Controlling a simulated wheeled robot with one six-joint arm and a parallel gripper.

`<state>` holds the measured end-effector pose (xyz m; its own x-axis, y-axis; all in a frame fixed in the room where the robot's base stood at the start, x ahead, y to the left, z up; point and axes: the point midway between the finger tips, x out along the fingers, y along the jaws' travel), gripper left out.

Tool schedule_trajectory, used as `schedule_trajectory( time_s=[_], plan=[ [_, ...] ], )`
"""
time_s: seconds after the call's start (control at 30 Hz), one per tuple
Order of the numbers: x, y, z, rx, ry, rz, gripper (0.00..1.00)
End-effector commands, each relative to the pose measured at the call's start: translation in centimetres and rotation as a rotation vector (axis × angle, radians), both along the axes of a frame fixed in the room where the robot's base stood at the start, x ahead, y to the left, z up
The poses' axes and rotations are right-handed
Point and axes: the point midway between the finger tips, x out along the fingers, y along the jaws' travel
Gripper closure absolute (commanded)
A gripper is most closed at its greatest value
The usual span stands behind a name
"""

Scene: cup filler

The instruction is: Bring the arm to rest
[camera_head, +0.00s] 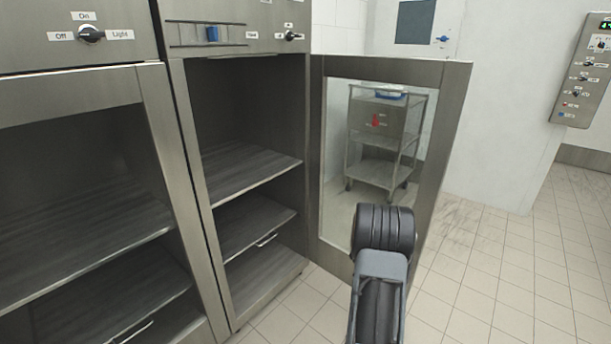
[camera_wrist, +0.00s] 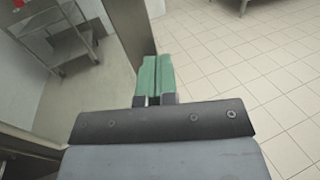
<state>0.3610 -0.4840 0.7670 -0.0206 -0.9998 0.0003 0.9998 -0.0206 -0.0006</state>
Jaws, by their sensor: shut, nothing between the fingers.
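My gripper (camera_wrist: 152,78) shows in the wrist view with its two green fingers closed together and nothing between them. It is in front of the open cabinet door (camera_wrist: 118,38), close to the door's metal frame edge; I cannot tell whether it touches. In the head view my arm reaches forward at the lower middle, in front of the open door (camera_head: 446,130). The gripper's fingers are hidden there behind the arm.
A control panel (camera_head: 583,75) is on the right wall. The tiled floor (camera_head: 500,275) at the right is clear.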

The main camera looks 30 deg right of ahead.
Motion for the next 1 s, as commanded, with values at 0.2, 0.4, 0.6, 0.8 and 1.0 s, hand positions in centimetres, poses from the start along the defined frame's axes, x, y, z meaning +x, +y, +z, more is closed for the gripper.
schedule_trajectory(
  time_s=[0.2, 0.4, 0.6, 0.8, 1.0],
  plan=[
    [-0.8, 0.1, -0.8, 0.04, -0.069, -0.043, 1.0],
    [-6.7, 3.3, -4.1, 0.228, -0.298, -0.36, 1.0],
    [-8.7, 12.6, -0.5, 0.407, -0.698, -0.711, 1.0],
    [-7.1, 25.1, 5.9, 0.643, -1.108, -0.986, 1.0],
    [-5.3, 37.7, 13.8, 0.976, -1.393, -1.173, 1.0]
  ],
)
